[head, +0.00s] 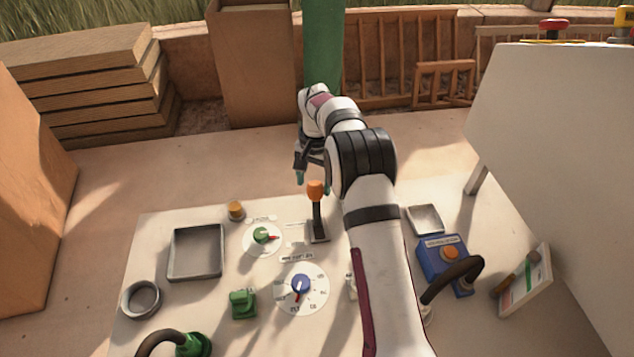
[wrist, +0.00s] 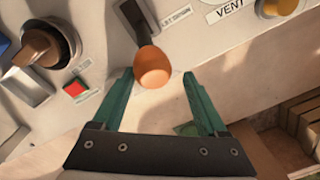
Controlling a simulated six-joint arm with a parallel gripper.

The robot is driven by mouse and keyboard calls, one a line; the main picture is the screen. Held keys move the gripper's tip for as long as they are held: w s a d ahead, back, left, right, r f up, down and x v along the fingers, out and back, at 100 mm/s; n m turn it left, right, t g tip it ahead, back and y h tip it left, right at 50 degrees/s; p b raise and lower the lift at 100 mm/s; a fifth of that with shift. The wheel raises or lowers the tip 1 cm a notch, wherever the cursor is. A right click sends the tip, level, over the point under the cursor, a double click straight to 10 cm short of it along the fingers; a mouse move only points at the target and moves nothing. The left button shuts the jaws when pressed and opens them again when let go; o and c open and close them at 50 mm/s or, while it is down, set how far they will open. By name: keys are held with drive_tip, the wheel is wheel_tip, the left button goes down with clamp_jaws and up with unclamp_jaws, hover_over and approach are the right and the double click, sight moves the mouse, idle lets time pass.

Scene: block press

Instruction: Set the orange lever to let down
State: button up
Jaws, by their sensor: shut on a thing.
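The orange lever (head: 315,191) has a round orange knob on a dark stem. It stands up from a dark slotted base (head: 319,238) on the pale panel. In the wrist view the knob (wrist: 152,68) is between the teal fingers, and a label reading "LET DOWN" (wrist: 176,17) lies beside the slot. My gripper (head: 313,184) reaches down from the far side and is shut on the knob. The gripper (wrist: 158,78) also shows in the wrist view. The lower stem is partly hidden by the knob in the wrist view.
A grey tray (head: 174,274) is further left. A blue box (head: 430,262) with an orange button stands right of my arm. A large white board (head: 560,140) rises at right.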

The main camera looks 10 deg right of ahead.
drive_tip(key=o, duration=0.3)
drive_tip(key=shift+o, duration=0.2)
wheel_tip(320, 180, up, 16)
drive_tip(key=shift+s+d, duration=0.15)
drive_tip(key=shift+s, duration=0.05)
drive_tip(key=s+a+r+n+y, duration=0.1)
drive_tip(key=s+r, duration=0.2)
drive_tip(key=s, duration=0.8)
drive_tip(key=s+r, duration=0.2)
drive_tip(key=s, duration=0.9)
drive_tip(key=s+f, duration=0.3)
drive_tip(key=s, duration=0.6)
drive_tip(key=s+a+f, duration=0.1)
drive_tip(key=s+f, duration=0.3)
drive_tip(key=s, duration=0.5)
drive_tip(key=shift+a+f+y, duration=0.25)
drive_tip(key=shift+y, duration=0.05)
